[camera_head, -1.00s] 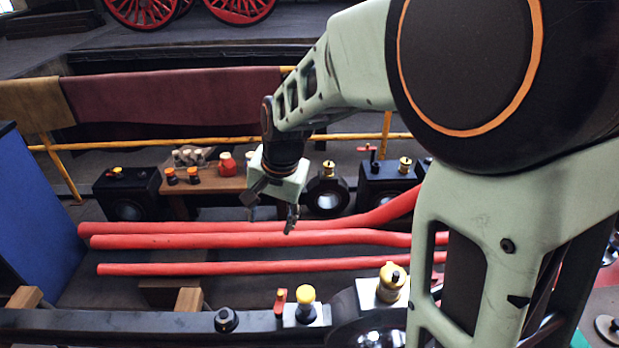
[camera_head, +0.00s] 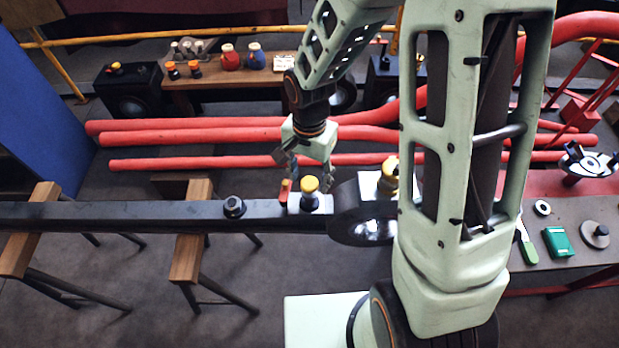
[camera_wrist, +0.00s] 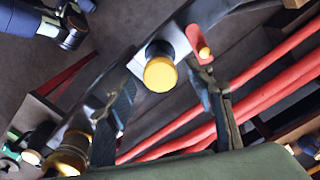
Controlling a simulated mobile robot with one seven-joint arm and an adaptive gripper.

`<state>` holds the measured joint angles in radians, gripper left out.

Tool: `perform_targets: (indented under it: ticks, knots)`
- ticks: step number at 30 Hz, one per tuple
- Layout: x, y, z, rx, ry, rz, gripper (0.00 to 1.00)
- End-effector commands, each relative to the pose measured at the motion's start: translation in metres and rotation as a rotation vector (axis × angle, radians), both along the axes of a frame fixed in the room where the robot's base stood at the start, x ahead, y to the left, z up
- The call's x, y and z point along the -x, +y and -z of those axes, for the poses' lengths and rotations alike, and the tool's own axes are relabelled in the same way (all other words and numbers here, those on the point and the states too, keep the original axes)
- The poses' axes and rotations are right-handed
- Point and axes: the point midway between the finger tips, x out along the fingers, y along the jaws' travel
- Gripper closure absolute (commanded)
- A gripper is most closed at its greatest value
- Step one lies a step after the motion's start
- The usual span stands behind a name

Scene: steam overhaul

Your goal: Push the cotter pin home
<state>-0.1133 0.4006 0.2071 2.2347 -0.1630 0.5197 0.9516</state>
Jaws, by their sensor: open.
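A black connecting rod (camera_head: 130,216) runs across the head view. On it stands a small red upright piece (camera_head: 284,191), which looks like the cotter pin. My gripper (camera_head: 306,172) is open and empty, just above the rod at these two. In the wrist view the red piece lies just beyond my right fingertip. I cannot tell whether they touch.
A black nut (camera_head: 233,207) sits on the rod to the left. A larger brass-and-yellow fitting (camera_head: 389,177) stands to the right on the rod's round end. Red pipes (camera_head: 200,138) run behind the rod. A bench (camera_head: 560,219) with small tools is at right.

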Motion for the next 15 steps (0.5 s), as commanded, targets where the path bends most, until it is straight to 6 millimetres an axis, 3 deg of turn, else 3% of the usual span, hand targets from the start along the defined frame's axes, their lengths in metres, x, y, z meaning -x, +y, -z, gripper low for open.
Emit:
perform_targets:
  ticks: [11,15]
  knots:
    - [0.0002,0.0001,0.0073,0.000,0.000,0.000,0.51]
    - [0.0002,0.0001,0.0071,0.000,0.000,0.000,0.64]
